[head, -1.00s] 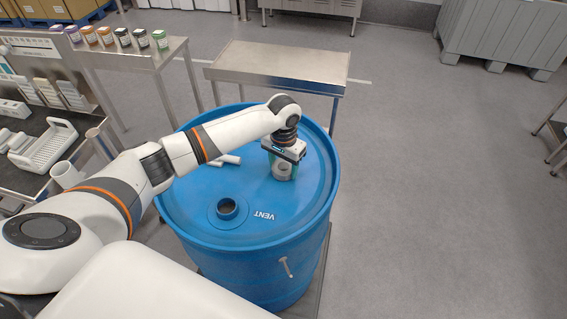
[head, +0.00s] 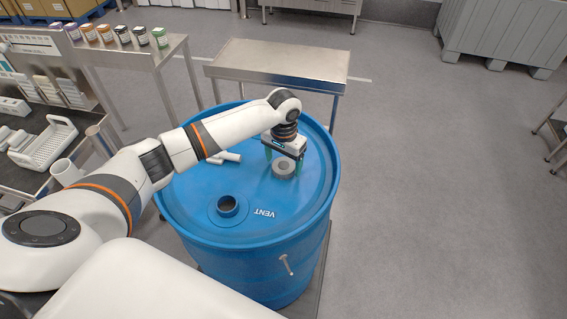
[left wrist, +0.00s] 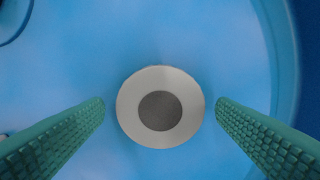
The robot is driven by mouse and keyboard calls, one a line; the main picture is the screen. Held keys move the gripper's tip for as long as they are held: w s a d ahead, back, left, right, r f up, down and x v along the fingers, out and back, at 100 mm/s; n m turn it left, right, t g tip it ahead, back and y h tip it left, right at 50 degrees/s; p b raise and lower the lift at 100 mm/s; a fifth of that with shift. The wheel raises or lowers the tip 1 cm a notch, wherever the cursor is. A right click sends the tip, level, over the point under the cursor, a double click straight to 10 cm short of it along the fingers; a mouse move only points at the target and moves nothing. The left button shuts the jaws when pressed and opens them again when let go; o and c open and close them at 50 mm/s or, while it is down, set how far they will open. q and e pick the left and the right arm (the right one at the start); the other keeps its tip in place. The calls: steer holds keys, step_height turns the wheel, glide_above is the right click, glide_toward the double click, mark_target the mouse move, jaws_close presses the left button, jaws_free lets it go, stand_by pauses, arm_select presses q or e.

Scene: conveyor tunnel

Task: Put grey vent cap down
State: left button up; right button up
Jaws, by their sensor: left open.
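The grey vent cap (head: 283,169) sits on the blue drum's lid, near its right side. In the left wrist view the vent cap (left wrist: 160,107) is a light grey ring with a darker round centre. My left gripper (head: 284,166) is open above it. Its green ribbed fingers (left wrist: 160,115) stand on either side of the cap, with blue lid showing between each finger and the cap. The open vent hole (head: 228,206) is in the lid to the left and front, beside the word VENT. My right gripper is not in view.
The blue drum (head: 255,262) has a raised rim around its lid. A white piece (head: 229,157) lies on the lid left of the gripper. A bare steel table (head: 280,66) stands behind. A side table (head: 120,57) with several small jars is at left.

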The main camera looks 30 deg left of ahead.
mark_target(284, 165)
arm_select(q)
step_height(284, 165, up, 11)
steer(key=b, duration=0.1)
stand_by(0.7)
